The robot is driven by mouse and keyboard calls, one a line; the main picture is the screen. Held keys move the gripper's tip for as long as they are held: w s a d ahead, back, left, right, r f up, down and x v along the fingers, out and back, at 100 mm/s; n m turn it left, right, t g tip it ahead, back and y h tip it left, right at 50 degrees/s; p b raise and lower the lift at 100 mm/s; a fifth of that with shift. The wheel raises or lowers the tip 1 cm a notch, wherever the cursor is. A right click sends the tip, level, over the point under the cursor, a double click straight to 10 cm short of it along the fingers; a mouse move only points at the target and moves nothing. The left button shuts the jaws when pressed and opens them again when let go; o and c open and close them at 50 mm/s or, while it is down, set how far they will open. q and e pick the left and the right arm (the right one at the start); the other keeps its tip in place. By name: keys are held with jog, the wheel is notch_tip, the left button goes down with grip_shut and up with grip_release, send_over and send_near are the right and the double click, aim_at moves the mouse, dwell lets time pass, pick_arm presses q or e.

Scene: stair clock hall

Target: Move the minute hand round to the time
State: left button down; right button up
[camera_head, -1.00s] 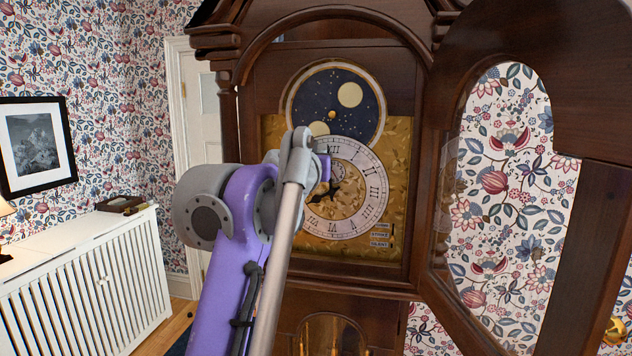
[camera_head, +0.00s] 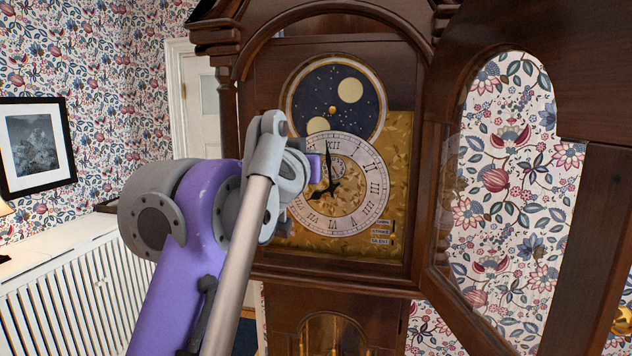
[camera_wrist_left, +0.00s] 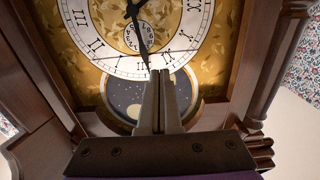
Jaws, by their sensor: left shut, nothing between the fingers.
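The clock dial (camera_head: 374,212) has Roman numerals on a pale ring. The dark minute hand (camera_head: 329,160) points up, just left of XII; the hour hand (camera_head: 318,194) points to the lower left, near VIII. In the left wrist view the dial appears upside down, and the minute hand (camera_wrist_left: 140,35) ends beside my left gripper's fingertips (camera_wrist_left: 160,73). The fingers are shut with nothing between them. I cannot tell whether they touch the hand. My right gripper is not in view.
The clock's glazed door (camera_head: 585,215) stands open to the right. The moon disc (camera_head: 322,105) is above the dial, within the wooden case (camera_head: 262,90). A white radiator cover (camera_head: 70,290) and a framed picture (camera_head: 35,145) are at the left.

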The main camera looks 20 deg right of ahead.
pick_arm(q)
jog(key=b+v, duration=0.1)
jog(key=v, duration=0.3)
jog(key=shift+s+a, duration=0.1)
jog(key=shift+s, duration=0.1)
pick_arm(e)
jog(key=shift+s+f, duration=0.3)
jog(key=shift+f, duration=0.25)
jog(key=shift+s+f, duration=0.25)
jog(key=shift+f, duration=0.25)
pick_arm(q)
jog(key=shift+w, duration=0.1)
